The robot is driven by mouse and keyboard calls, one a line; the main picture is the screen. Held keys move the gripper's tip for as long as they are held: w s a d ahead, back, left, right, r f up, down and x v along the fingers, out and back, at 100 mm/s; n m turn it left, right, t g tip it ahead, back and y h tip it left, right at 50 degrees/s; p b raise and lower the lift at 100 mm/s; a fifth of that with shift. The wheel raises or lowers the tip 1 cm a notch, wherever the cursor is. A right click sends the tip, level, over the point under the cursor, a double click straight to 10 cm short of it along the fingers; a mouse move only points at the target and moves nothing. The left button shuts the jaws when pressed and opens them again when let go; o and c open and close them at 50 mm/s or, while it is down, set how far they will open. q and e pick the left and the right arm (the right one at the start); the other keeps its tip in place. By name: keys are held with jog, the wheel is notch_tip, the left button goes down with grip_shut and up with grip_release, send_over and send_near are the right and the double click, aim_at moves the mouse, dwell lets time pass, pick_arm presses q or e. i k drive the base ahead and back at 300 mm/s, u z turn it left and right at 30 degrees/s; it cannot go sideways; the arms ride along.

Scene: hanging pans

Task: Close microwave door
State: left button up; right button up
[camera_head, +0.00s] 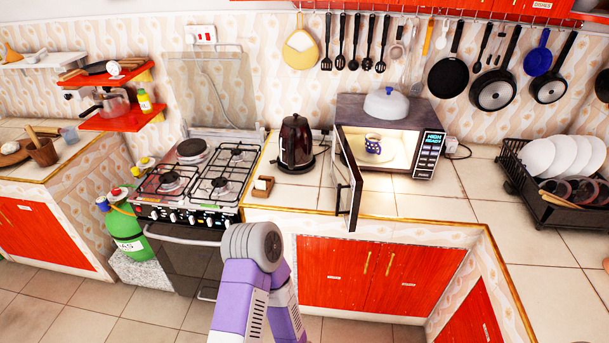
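The microwave (427,155) stands on the counter against the back wall, with its lit display at the right of its front. Its door (354,190) is open, hinged at the left and swung out toward me, so I see it nearly edge-on. The lit inside is exposed, and a blue-and-white patterned cup (373,143) stands in it. A purple and grey arm part of mine rises from the bottom middle, in front of the counter and left of the door. No gripper fingers show, and nothing visible of me touches the door.
A dark kettle (295,143) stands left of the door. A gas stove (200,181) is further left. A grey-white lid-like dish (386,103) sits on the microwave. A black dish rack (540,196) is at the right. The counter between microwave and rack is clear.

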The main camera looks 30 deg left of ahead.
aim_at(344, 161)
jog(key=u, duration=0.6)
jog(key=i, duration=1)
jog(key=u, duration=0.05)
